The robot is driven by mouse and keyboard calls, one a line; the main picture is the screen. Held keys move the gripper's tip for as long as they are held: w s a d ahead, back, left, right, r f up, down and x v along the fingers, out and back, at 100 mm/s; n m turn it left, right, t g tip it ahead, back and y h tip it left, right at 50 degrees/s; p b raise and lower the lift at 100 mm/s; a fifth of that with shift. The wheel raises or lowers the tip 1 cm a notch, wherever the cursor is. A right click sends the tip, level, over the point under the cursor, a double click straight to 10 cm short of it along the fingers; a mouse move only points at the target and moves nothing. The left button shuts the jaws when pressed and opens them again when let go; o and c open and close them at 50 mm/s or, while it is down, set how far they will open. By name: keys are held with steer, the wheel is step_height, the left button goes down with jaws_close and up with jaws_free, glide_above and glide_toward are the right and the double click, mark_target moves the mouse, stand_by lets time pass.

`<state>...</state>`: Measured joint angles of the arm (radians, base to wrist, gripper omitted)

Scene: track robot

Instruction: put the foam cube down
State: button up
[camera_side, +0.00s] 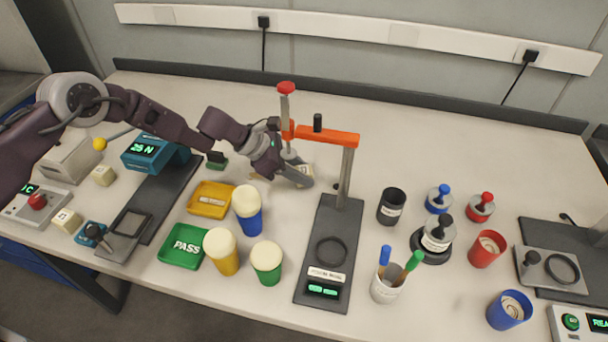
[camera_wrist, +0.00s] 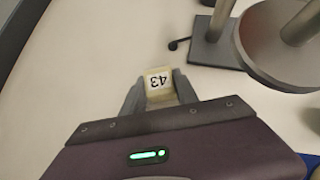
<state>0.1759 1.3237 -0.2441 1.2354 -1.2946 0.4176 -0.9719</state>
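The foam cube (camera_wrist: 158,79) is cream with a white label reading 43, and it sits between the two fingertips of my gripper (camera_wrist: 159,92) in the wrist view. The fingers touch it on both sides, so my gripper is shut on it. In the side view my gripper (camera_side: 300,174) is low over the back middle of the bench, behind the stand with the orange arm. The cube is mostly hidden there by the fingers and the stand. I cannot tell whether it touches the bench.
The orange-armed stand (camera_side: 327,137) with a red knob is close to my gripper. Yellow (camera_side: 209,199) and green (camera_side: 182,246) trays and several foam-topped cups stand in front. The bench behind is clear.

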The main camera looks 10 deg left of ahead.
jaws_close()
steer(key=shift+r, duration=0.1)
steer(key=shift+r, duration=0.3)
steer(key=s+a, duration=0.1)
steer(key=a, duration=0.1)
steer(key=s+a+r, duration=0.1)
steer(key=a, duration=0.2)
steer(key=s+a, duration=0.1)
steer(key=a, duration=0.1)
steer(key=shift+a+r, duration=0.15)
steer(key=shift+a, duration=0.1)
step_height(320, 180, up, 18)
steer(key=s+a+n+t+y, duration=0.6)
steer(key=s+a+n+y, duration=0.25)
steer(key=a+n, duration=0.35)
steer(key=shift+n, duration=0.7)
steer(key=f, duration=1.3)
steer(key=d+f, duration=0.1)
steer(key=f, duration=0.5)
steer(key=shift+s+f, duration=0.2)
